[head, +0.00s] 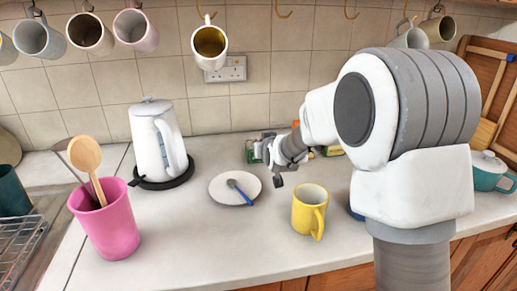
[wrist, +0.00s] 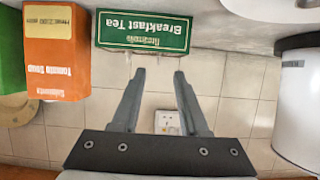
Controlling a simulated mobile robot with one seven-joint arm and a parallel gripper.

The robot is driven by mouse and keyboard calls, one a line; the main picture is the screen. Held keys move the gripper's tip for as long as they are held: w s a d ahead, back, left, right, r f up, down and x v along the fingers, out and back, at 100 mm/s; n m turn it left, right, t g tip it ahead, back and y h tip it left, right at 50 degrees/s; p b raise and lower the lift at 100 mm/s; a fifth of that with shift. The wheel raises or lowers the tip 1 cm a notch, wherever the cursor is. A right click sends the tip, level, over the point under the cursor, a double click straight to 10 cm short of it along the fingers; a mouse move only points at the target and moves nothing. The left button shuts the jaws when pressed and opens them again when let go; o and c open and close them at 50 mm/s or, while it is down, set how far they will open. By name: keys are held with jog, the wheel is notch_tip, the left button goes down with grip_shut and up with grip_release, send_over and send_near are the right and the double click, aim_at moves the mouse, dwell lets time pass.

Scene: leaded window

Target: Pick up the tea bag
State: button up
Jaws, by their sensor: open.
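No tea bag can be clearly made out in either view. A green box labelled Breakfast Tea (wrist: 144,32) appears upside down in the wrist view, just beyond my fingertips. In the head view the green tea box (head: 252,152) is partly hidden behind my gripper (head: 263,155). My gripper is open, with its two fingers apart and nothing seen between them in the wrist view (wrist: 159,73). The fingertips point towards the box; whether they touch it I cannot tell.
An orange Tomato Soup carton (wrist: 62,55) stands beside the tea box. A white kettle (head: 158,140), a plate (head: 220,193) with a spoon (head: 241,192), a yellow mug (head: 309,210) and a pink utensil pot (head: 108,225) stand on the counter. Mugs hang above.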

jog(key=shift+x, duration=2.4)
jog(key=shift+c, duration=0.3)
grip_shut()
